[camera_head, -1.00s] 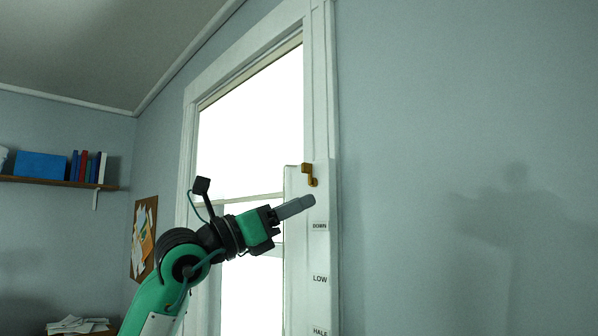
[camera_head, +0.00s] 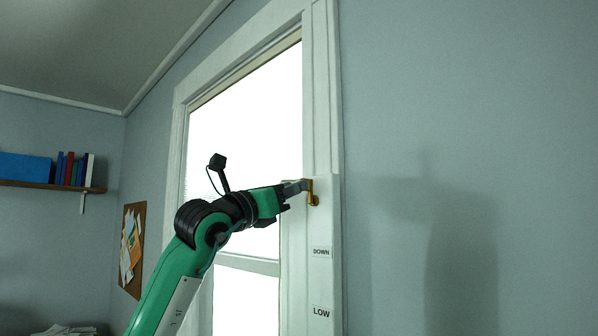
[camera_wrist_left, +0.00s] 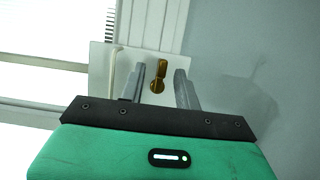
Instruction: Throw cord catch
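The cord catch (camera_head: 313,197) is a small brass lever on a white plate beside the window, above the "DOWN" label. It also shows in the left wrist view (camera_wrist_left: 158,78), between my finger lines. My left gripper (camera_head: 303,186) reaches it from the left, with its fingertips overlapping the catch in the head view. In the left wrist view my left gripper (camera_wrist_left: 161,70) has its two grey fingers apart, one on each side of the catch. I cannot tell whether a finger touches it. My right gripper is not in view.
The bright window (camera_head: 245,115) lies behind my left arm. Labels "DOWN" (camera_head: 321,253) and "LOW" (camera_head: 321,313) sit below. A shelf (camera_head: 40,185) and pinboard (camera_head: 132,250) are at left; bare wall is at right.

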